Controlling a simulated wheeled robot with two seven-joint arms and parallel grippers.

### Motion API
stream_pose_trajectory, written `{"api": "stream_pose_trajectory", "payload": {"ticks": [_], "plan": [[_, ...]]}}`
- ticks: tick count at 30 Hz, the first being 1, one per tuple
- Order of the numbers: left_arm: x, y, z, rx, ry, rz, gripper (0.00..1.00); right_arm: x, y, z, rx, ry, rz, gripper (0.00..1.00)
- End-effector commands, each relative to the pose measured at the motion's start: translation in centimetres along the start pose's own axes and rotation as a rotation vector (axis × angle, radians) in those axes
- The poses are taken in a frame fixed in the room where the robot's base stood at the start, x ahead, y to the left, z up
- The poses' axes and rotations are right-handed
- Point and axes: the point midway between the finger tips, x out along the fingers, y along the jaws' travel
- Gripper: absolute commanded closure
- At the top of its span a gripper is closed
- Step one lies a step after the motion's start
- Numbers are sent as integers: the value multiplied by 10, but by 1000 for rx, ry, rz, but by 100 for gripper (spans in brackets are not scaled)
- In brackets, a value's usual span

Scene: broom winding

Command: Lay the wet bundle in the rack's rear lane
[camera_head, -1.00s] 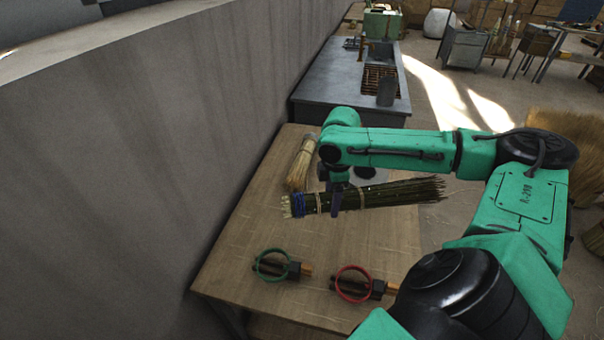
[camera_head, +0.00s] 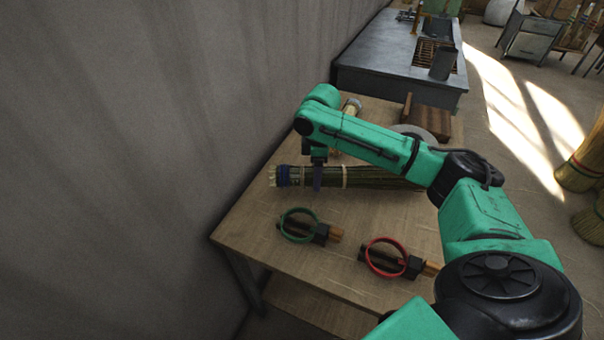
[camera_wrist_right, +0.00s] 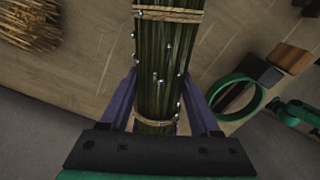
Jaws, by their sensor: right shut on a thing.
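The wet bundle (camera_head: 365,176) is a long dark-green sheaf with pale cut ends, a blue band at its left end and straw-coloured ties. Clear droplets sit on it in the right wrist view (camera_wrist_right: 160,60). My right gripper (camera_head: 318,182) is shut around it near the blue-banded end, with one purple finger on each side in the right wrist view (camera_wrist_right: 160,112). The bundle lies roughly level above the wooden table; its exact height is unclear. My arm covers its right end. A slatted rack (camera_head: 434,52) is at the grey metal bench, partly hidden; its lanes are not distinguishable. My left gripper is out of view.
The wooden table (camera_head: 255,222) carries a green-ringed tool (camera_head: 281,224) and a red-ringed tool (camera_head: 367,255) in front of the bundle. Behind my arm are a pale bundle (camera_head: 350,108) and a brown wooden block (camera_head: 432,122). A grey wall borders the left.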

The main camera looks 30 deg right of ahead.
Motion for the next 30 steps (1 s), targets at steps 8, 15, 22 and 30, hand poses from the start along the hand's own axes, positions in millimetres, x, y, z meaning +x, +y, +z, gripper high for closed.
{"api": "stream_pose_trajectory", "payload": {"ticks": [8, 15, 22, 30], "plan": [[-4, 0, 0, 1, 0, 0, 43, 0, 18, -46, -1, 2, -1, 100], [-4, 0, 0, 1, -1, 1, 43, 36, 19, -46, -1, 1, 1, 100], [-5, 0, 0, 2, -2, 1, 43, 37, 19, -45, -1, 1, 0, 100], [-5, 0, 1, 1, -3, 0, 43, 38, 19, -45, -1, 1, -1, 7]]}}
